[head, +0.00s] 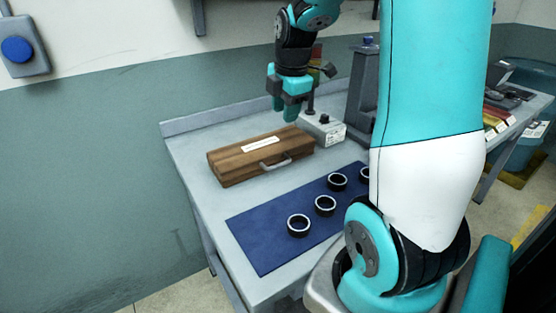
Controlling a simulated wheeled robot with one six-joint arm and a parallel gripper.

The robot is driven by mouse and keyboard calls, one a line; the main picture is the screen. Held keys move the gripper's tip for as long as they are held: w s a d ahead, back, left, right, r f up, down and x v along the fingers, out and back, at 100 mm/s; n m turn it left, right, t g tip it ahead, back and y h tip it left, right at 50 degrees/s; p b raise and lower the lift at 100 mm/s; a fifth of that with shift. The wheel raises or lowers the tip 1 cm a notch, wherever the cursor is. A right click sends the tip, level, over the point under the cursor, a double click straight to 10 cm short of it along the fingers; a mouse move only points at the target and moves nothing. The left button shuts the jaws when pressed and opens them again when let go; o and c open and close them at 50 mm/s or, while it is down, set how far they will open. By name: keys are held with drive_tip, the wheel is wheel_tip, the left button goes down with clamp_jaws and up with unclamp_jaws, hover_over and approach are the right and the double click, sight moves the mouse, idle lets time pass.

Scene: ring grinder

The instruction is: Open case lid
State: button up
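The wooden case (235,168) lies at the left of the grey workbench, toward the back. Its lid (262,145) is closed, with a white label on top and a metal handle (273,164) on the front side. My gripper (286,113) hangs above and behind the case's right end, pointing down, apart from the case as far as I can see. Whether its fingers are open or shut does not show clearly from this angle, and I see nothing held.
A blue mat (262,246) in front of the case holds several dark rings. A grey box with a knob (325,130) stands right of the case. A dark grey machine (363,95) stands farther right. My arm hides part of the bench. The wall is close behind.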

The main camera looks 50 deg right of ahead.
sight(278, 164)
drive_tip(key=w+f, duration=0.1)
drive_tip(key=f, duration=0.4)
drive_tip(key=w+f, duration=0.1)
drive_tip(key=f, duration=0.5)
drive_tip(key=w+f, duration=0.1)
drive_tip(key=f, duration=0.4)
drive_tip(key=shift+d+f, duration=0.25)
drive_tip(key=shift+d, duration=0.05)
drive_tip(key=shift+c, duration=0.2)
drive_tip(key=shift+s, duration=0.1)
clamp_jaws()
